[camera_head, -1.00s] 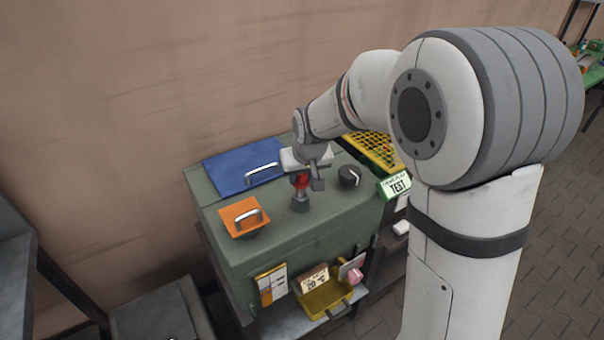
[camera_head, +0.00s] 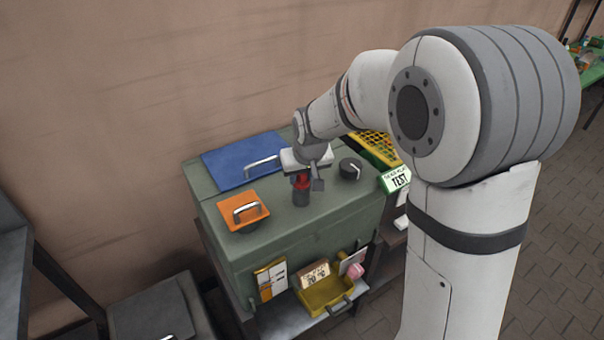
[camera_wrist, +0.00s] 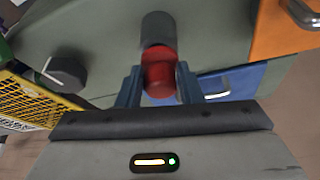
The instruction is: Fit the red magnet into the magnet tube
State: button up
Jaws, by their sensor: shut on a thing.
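The red magnet (camera_head: 301,181) is between the fingers of my gripper (camera_head: 307,182), above the green cabinet top. In the wrist view the red magnet (camera_wrist: 159,72) sits between the two blue-grey fingers of my gripper (camera_wrist: 160,88), which is shut on it. The grey magnet tube (camera_head: 301,198) stands upright on the cabinet top, directly under the magnet. In the wrist view the tube (camera_wrist: 157,28) lines up with the magnet and meets its end. How deep the magnet sits in the tube is hidden.
On the green cabinet (camera_head: 280,225) are an orange lid with a handle (camera_head: 240,217), a blue lid with a handle (camera_head: 235,165) and a black knob (camera_head: 350,168). A yellow grid (camera_head: 372,145) and a green TEST sign (camera_head: 396,180) are at the right.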

jog(key=shift+f+b, duration=0.45)
jog(key=shift+f, duration=0.15)
jog(key=o, duration=1.2)
jog(key=shift+r, duration=0.1)
jog(key=v, duration=0.7)
jog(key=shift+s+r, duration=0.15)
jog(key=shift+r, duration=0.2)
jog(key=shift+d, duration=0.1)
